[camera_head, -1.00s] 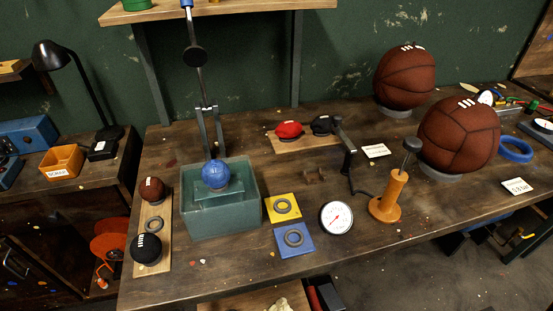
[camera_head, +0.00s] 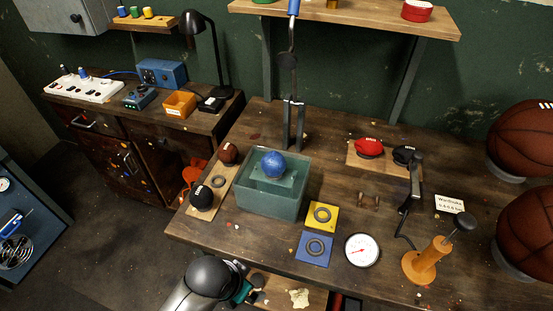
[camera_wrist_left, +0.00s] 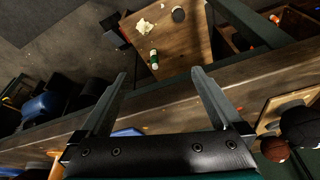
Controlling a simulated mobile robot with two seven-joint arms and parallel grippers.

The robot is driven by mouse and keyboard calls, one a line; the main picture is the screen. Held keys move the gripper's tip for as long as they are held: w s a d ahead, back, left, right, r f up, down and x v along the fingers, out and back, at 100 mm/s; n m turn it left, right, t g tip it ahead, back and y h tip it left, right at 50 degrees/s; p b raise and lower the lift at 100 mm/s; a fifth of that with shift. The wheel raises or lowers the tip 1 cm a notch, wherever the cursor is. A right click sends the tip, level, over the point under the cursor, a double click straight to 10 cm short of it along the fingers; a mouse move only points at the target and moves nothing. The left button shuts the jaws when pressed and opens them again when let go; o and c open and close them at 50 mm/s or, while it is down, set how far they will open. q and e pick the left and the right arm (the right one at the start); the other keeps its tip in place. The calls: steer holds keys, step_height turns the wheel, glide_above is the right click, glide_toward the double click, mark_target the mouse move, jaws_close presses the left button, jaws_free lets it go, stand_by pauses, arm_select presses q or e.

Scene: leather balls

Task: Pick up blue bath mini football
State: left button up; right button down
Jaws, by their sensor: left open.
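The blue mini football (camera_head: 273,164) sits at the top of a translucent teal bath (camera_head: 270,204) on the workbench. It rests on or in a paler block inside the bath; how deep it sits is hard to tell. My left arm comes in at the bottom of the head view, near the bench's front edge, in front of and below the bath. My left gripper is open and empty in the left wrist view (camera_wrist_left: 160,74), its two fingers apart over the bench edge. The blue ball cannot be made out in the wrist view. My right gripper is not in view.
Left of the bath, a board holds a black ball (camera_head: 202,198) and a small brown ball (camera_head: 228,152). Yellow (camera_head: 331,226) and blue (camera_head: 305,255) ring plates, a gauge (camera_head: 362,251) and an orange pump (camera_head: 427,262) stand to the right. A metal stand (camera_head: 294,125) rises behind.

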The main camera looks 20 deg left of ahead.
arm_select(q)
steer(key=w+d+r+m+t+h+p, duration=0.1)
steer(key=w+d+r+m, duration=0.15)
steer(key=r, duration=0.35)
steer(key=w+d+r+m+p, duration=0.1)
steer(key=w+r+m, duration=0.2)
steer(key=r, duration=0.3)
step_height(320, 180, up, 14)
steer(key=m, duration=2.3)
glide_above(270, 159)
steer(key=s, duration=0.5)
steer(key=shift+y, duration=0.3)
steer(key=x, duration=0.6)
steer(key=b+x, duration=0.1)
steer(key=x, duration=0.2)
steer(key=shift+w+a, duration=0.1)
steer(key=shift+a, duration=0.25)
steer(key=shift+x, duration=2.6)
steer(key=shift+w+a, duration=0.15)
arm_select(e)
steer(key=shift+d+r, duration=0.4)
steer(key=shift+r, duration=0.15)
arm_select(q)
steer(key=shift+c, duration=0.2)
